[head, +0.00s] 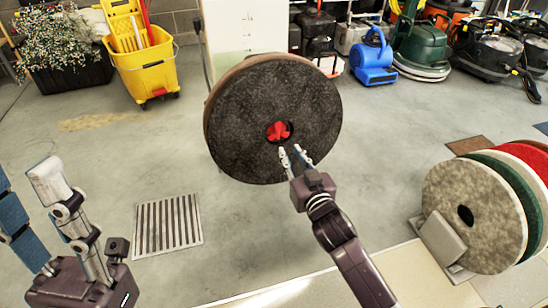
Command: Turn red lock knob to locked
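The red lock knob (278,130) sits at the centre of a large dark round pad (240,115), which faces me and is seen with a brown rim at its left and top. The knob has several lobes; any locked or unlocked marking is too small to make out. My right gripper (291,150) is just below and right of the knob, fingers pointing up at it with a gap between them. The fingers look apart and empty, a little short of the knob.
A rack at the right holds several round pads (473,207) in grey, green, white and red. A floor grate (168,224) lies at lower left. A yellow mop bucket (146,68), blue blower (373,60) and green floor machine (420,40) stand behind. Grey floor between is clear.

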